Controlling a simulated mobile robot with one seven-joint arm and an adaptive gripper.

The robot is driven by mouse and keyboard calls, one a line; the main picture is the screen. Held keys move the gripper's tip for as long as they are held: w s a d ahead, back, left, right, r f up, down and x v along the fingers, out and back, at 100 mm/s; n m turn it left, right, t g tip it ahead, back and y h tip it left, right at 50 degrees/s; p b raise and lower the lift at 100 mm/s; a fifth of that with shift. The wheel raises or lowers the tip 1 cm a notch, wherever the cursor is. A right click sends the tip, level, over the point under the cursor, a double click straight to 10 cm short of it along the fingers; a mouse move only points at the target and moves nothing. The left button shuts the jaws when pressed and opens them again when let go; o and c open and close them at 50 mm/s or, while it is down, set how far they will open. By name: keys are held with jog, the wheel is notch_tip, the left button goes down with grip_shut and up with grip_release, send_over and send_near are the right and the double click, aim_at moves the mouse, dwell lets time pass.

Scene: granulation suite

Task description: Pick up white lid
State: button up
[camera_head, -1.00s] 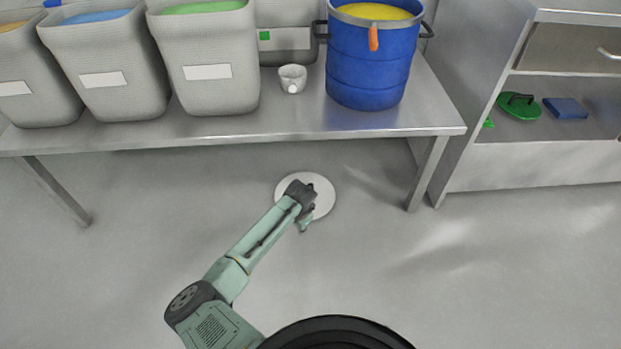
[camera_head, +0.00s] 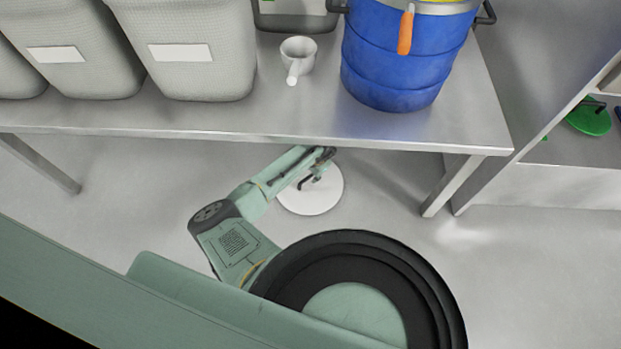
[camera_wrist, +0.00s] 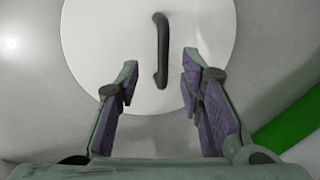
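The white lid (camera_head: 312,196) is a round disc lying on the floor under the front edge of the steel table. In the wrist view the lid (camera_wrist: 100,45) fills the upper middle, with a dark bar handle (camera_wrist: 162,60) standing across its face. My gripper (camera_wrist: 158,82) is open, with its two purple-padded fingers apart. The handle's near end lies in line with the gap between the fingertips, and nothing is held. In the head view my forearm and wrist hide part of the lid, and the fingers are hard to make out.
The steel table (camera_head: 290,137) overhangs my arm, with a leg (camera_head: 452,187) to the right. A green strip (camera_wrist: 290,120) shows at right in the wrist view. Floor right of the lid is clear.

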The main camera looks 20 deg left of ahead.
aim_at(308, 178)
jog(key=b+x, duration=0.2)
jog(key=x, duration=0.4)
jog(key=shift+a+r, duration=0.1)
jog(key=shift+a, duration=0.1)
jog(key=shift+w, duration=0.1)
jog(key=shift+c, duration=0.5)
grip_shut()
